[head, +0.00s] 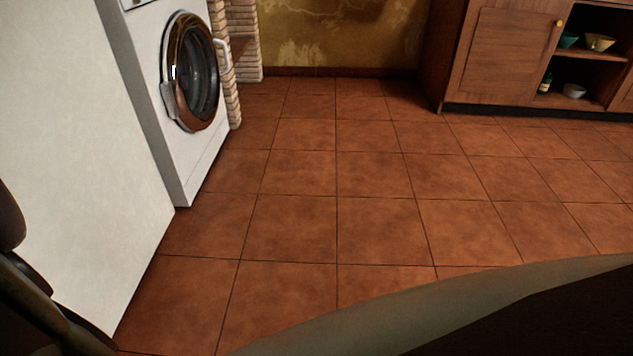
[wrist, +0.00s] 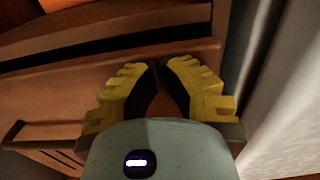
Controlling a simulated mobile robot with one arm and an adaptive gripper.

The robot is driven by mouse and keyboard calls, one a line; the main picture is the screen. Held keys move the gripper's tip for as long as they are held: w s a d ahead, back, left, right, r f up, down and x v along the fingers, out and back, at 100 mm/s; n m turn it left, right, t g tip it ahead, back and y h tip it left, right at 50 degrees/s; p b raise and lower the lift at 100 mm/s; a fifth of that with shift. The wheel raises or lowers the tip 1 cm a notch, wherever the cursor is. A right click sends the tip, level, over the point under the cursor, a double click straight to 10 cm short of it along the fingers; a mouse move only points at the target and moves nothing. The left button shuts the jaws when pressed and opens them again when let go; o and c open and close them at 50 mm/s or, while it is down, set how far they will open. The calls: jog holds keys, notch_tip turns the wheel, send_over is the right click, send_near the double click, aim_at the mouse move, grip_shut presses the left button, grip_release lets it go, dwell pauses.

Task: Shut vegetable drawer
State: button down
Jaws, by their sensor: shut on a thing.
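In the wrist view, brown wooden drawer fronts (wrist: 45,90) with dark slots fill the left and upper part. I take these to include the vegetable drawer, but cannot tell which front it is. My gripper (wrist: 160,68) has yellow, ridged fingers with dark inner pads. Its fingertips are close together against the wood, with a narrow strip of brown between them. It is shut on part of the wooden drawer, and the fingers hide the exact grip point. Neither the drawer nor my gripper shows in the head view.
A pale upright surface (wrist: 290,80) stands close to the right of my gripper. In the head view, a white panel (head: 70,150) and a washing machine (head: 145,60) line the left. A wooden cabinet (head: 510,50) stands at the back right. The tiled floor (head: 330,180) is clear.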

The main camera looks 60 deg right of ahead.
jog(key=x, duration=0.4)
jog(key=shift+w+r, duration=0.15)
dwell(0.4)
